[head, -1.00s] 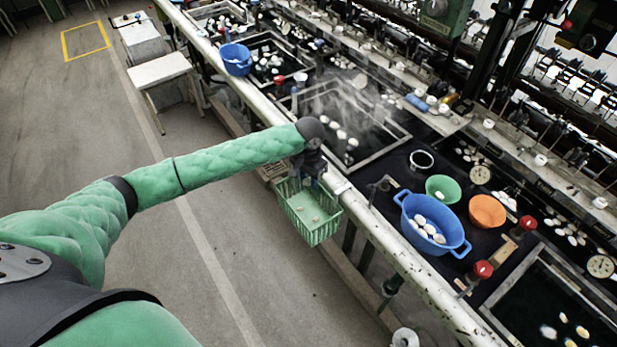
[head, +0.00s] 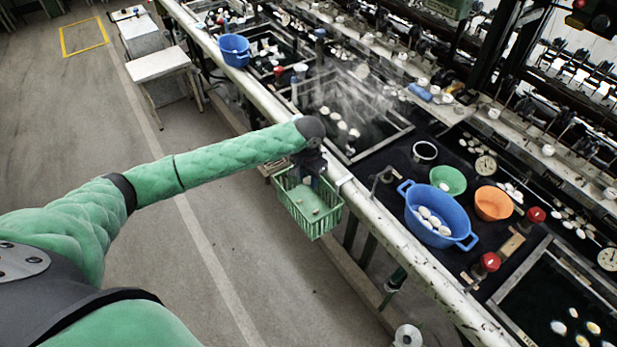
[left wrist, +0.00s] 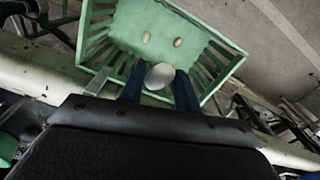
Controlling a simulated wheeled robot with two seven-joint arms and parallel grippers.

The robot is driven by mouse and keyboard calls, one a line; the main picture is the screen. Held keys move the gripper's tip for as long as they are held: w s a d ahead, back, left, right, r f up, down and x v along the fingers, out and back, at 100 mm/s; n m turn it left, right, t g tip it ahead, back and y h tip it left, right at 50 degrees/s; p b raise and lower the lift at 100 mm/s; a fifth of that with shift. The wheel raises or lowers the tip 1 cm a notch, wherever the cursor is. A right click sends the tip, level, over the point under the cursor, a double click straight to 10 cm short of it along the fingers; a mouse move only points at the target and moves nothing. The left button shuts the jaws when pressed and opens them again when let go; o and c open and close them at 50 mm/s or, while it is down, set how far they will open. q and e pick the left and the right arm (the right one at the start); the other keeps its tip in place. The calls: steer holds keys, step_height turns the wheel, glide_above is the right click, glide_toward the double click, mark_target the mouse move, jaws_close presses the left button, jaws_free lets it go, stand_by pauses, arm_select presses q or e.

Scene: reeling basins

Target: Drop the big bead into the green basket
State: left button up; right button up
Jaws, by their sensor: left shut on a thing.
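The green basket (head: 330,222) hangs beside the pale rail along the basins; its slatted wall (left wrist: 110,18) also shows in the left wrist view. Two small pale oval pieces (left wrist: 178,42) lie on its floor. My left gripper (head: 312,181) is over the basket's back part, close to the rail. In the left wrist view its blue fingers (left wrist: 160,88) are shut on the big bead (left wrist: 160,75), a whitish round piece, with the basket's inside beyond it. In the head view my wrist largely hides the bead. My right gripper is not in view.
The pale rail (head: 385,232) runs along the basins. Right of it are a blue basin (head: 412,212) with white cocoons, a green bowl (head: 448,180), an orange bowl (head: 493,203) and red knobs (head: 490,262). The floor left of the basket is open.

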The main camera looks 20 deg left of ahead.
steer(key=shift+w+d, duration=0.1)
arm_select(q)
steer(key=o, duration=0.7)
steer(key=shift+c, duration=0.2)
steer(key=shift+r+b, duration=0.4)
steer(key=shift+r, duration=0.15)
step_height(320, 180, up, 5)
steer(key=shift+b, duration=0.9)
steer(key=shift+r, duration=0.85)
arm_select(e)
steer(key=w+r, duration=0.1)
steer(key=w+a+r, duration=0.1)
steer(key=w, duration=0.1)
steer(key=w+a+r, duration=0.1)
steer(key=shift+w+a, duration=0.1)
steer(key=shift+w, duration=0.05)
